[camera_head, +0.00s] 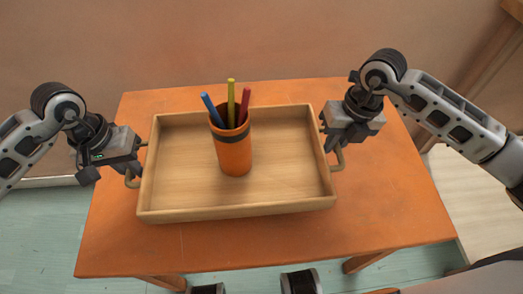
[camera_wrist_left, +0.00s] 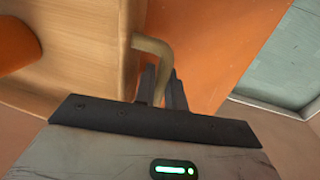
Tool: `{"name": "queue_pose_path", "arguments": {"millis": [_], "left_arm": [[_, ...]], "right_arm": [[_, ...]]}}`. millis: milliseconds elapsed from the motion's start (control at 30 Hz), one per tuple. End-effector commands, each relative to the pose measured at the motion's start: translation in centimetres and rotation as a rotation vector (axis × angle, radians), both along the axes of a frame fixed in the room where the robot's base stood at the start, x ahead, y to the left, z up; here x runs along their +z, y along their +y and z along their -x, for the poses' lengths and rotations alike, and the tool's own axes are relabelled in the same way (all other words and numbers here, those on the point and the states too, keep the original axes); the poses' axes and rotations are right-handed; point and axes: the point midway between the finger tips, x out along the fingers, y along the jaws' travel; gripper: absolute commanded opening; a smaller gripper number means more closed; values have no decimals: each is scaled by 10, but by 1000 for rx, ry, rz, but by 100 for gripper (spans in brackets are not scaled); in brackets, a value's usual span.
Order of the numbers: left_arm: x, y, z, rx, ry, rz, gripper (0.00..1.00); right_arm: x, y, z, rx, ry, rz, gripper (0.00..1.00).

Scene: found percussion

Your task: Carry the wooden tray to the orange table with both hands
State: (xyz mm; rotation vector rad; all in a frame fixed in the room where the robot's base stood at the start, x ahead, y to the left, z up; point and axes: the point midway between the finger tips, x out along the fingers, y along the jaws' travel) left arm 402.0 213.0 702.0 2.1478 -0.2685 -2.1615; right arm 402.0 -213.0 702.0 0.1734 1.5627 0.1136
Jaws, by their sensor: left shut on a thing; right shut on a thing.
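The wooden tray (camera_head: 190,192) is over the orange table (camera_head: 370,215) in the head view; whether it rests on the top or hovers just above I cannot tell. An orange cup (camera_head: 235,158) with a dark band stands upright in it, holding a blue, a yellow and a red stick. My left gripper (camera_head: 137,162) is shut on the tray's left handle, which shows between the fingers in the left wrist view (camera_wrist_left: 155,62). My right gripper (camera_head: 328,135) is shut on the right handle (camera_head: 338,160); its fingertips are partly hidden.
The table has bare surface in front of the tray and to its right. A brown wall (camera_head: 200,40) stands behind the table. Pale blue floor (camera_head: 40,240) shows at the left, and a wooden frame (camera_head: 480,65) stands at the back right.

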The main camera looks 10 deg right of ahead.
Motion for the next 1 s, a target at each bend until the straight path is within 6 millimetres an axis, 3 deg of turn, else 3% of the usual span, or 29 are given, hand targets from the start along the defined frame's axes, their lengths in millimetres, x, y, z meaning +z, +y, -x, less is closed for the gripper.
{"name": "queue_pose_path", "arguments": {"millis": [267, 833, 867, 933, 1000], "left_arm": [[-10, 1, 0, 1, -1, -1, 0], [-51, 1, 0, 1, -1, -1, 0], [-51, 1, 0, 1, 0, -2, 15], [-48, 1, 0, 1, 1, -2, 34], [-48, 1, 0, 1, 1, -3, 34]], "right_arm": [[-10, -1, -1, -1, -2, 1, 0], [-51, -1, -1, -1, -2, 1, 0], [-51, -1, 0, -1, -1, 2, 15], [-48, -1, 0, -1, 0, 2, 34], [-48, -1, 0, -1, 0, 2, 34]]}}
